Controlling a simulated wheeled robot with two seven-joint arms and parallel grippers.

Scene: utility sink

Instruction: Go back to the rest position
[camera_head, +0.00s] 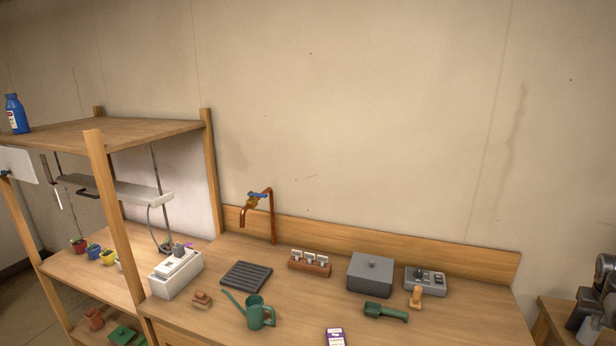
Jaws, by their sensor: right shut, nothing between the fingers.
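My right gripper (580,318) is at the right edge of the head view, dark and partly cut off by the frame. It is shut and empty. It is in front of a small wooden side table (549,318), to the right of the workbench (455,325) and apart from the things on it. My left gripper is not in view.
On the bench are a grey lidded box (370,276), a control box (426,279), a green scoop (385,312), a green watering can (259,316), a black ridged tray (246,276) and a copper tap (271,218). A wooden shelf (130,132) stands left.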

